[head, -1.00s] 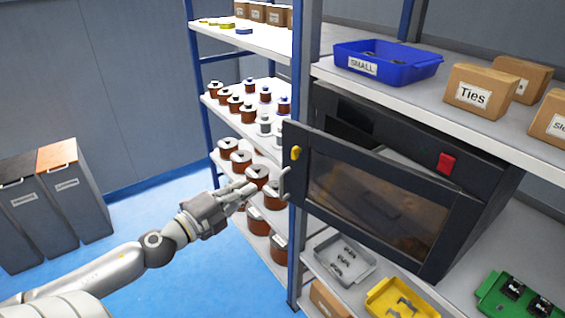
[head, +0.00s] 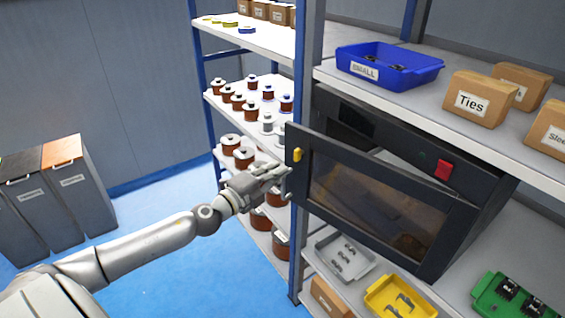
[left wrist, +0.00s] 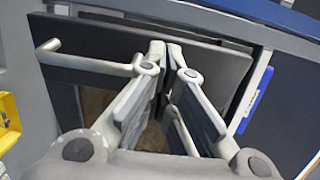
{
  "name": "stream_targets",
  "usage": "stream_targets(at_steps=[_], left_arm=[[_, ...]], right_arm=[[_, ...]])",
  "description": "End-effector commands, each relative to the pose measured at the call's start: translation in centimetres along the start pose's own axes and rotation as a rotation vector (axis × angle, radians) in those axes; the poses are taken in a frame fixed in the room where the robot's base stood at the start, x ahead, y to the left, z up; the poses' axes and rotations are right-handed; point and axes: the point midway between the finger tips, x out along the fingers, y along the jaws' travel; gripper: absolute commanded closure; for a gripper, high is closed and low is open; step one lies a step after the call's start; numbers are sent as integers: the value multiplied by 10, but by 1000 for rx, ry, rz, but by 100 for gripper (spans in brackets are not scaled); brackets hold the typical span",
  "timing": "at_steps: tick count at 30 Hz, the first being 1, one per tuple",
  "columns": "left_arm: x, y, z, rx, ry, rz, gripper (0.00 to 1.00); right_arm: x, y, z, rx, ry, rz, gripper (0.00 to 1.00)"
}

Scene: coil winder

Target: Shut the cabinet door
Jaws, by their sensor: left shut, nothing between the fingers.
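The dark cabinet (head: 490,185) sits on the middle shelf of the rack. Its windowed door (head: 375,200) stands ajar, its left edge out from the cabinet body, with a gap along the top. A bar handle shows beside my fingers in the left wrist view (left wrist: 85,63). My left gripper (head: 287,168) is shut and empty at the door's left edge, by the handle. In the left wrist view its fingertips (left wrist: 172,48) are in front of the dark door panel; I cannot tell whether they touch it. My right gripper is not in view.
A blue rack post (head: 298,265) stands just below the door's left edge. Shelves with spools (head: 250,112) are behind my left gripper. Grey (head: 345,258), yellow (head: 400,297) and green (head: 503,296) trays lie below the cabinet. A blue bin (head: 388,68) is above.

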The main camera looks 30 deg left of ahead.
Motion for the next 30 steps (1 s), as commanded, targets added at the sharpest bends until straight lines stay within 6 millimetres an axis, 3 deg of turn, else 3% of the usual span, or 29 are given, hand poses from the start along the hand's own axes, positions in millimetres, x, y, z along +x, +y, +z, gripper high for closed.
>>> stream_targets(at_steps=[6,14,25,30], left_arm=[[21,-3,0,-1,-1,-2,100],[29,0,-1,0,1,0,100],[31,1,0,0,4,0,100],[48,4,1,0,35,0,100]], right_arm=[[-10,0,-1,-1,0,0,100],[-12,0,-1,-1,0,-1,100],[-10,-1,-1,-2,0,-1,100],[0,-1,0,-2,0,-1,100]])
